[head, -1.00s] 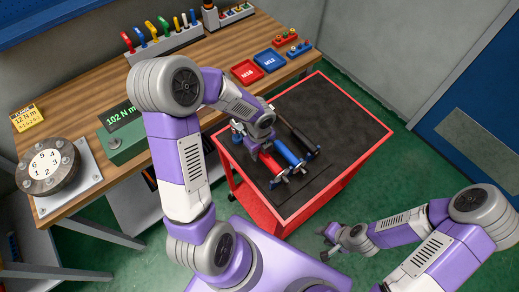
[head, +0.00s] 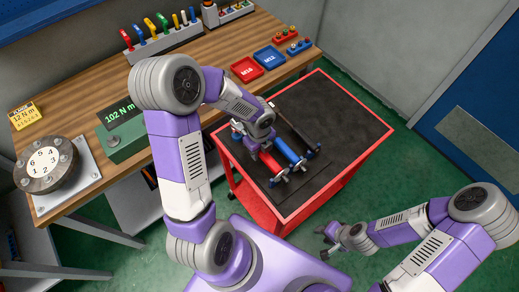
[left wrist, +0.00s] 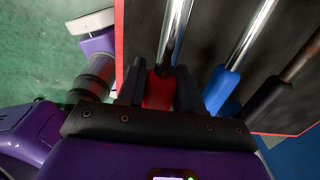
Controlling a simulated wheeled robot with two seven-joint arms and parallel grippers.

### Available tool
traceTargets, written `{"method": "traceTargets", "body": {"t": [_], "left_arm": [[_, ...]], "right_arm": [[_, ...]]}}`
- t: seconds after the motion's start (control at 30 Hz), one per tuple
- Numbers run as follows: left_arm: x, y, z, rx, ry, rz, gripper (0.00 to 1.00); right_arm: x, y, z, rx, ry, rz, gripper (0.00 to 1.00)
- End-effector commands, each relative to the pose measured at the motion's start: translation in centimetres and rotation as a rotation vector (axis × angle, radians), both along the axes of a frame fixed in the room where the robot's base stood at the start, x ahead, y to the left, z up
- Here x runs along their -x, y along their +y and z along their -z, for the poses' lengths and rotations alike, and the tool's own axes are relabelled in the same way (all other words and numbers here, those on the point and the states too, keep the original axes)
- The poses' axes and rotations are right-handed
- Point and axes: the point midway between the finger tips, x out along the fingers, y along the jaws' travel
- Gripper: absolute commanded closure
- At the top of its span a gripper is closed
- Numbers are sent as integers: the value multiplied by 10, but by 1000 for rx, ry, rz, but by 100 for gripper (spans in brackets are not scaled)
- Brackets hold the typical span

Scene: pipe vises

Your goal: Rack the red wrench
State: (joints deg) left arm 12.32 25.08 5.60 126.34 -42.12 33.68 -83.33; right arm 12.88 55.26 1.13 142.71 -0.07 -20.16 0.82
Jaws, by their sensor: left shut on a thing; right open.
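The red wrench (head: 270,163) lies on the black top of the red-rimmed cart (head: 345,150). My left gripper (head: 253,150) is down at it. In the left wrist view, the fingers of my left gripper (left wrist: 160,88) are shut around its red handle (left wrist: 158,93), and its silver shaft (left wrist: 174,35) runs away from the fingers. The head view does not show whether it is lifted. A blue wrench (head: 286,151) lies just right of it; its blue handle (left wrist: 221,87) is close beside a finger. My right gripper (head: 330,240) is open and empty, away from the cart.
A black-handled wrench (head: 295,125) lies right of the blue one. The cart top's right half is clear. The wooden bench (head: 190,85) behind carries a rack of coloured tools (head: 165,40), a red tray (head: 246,69), a blue tray (head: 270,57), a green readout box (head: 124,138) and a numbered flange (head: 48,165).

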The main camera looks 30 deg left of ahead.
Motion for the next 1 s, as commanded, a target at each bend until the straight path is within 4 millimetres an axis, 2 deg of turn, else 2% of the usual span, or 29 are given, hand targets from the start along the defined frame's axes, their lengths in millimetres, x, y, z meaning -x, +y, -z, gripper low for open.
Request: {"method": "traceTargets", "body": {"t": [1.0], "left_arm": [[-1,0,7,0,-2,0,100]], "right_arm": [[0,0,6,0,0,0,57]]}}
